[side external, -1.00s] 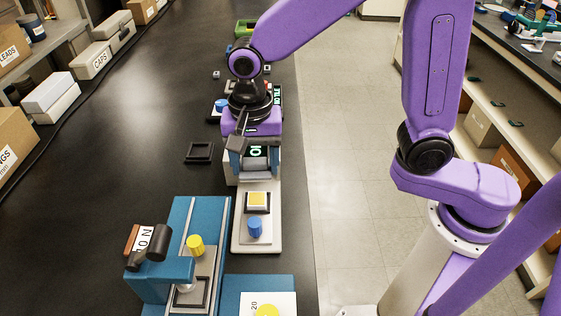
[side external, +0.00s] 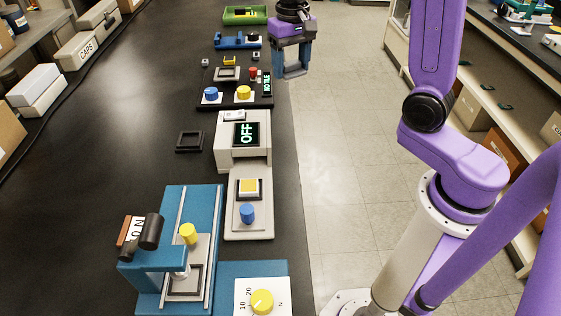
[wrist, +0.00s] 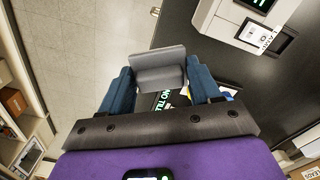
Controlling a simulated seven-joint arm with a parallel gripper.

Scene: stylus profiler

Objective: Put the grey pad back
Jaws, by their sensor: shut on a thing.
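My gripper (side external: 291,70) is at the upper right of the side view, past the bench's right edge and over the pale floor. In the wrist view, its blue fingers (wrist: 158,88) are shut on the grey pad (wrist: 158,58), a plain flat-faced block held at the tips. The pad is hard to make out between the fingers in the side view. An empty black square frame (side external: 190,132) lies flat on the dark bench, left of the white instrument (side external: 229,155), whose screen reads OFF.
A black panel (side external: 207,103) with blue and yellow knobs stands behind the white instrument. A blue press-like fixture (side external: 150,262) and a blue box with a yellow dial (side external: 262,302) are in front. A green tray (side external: 230,19) is at the back.

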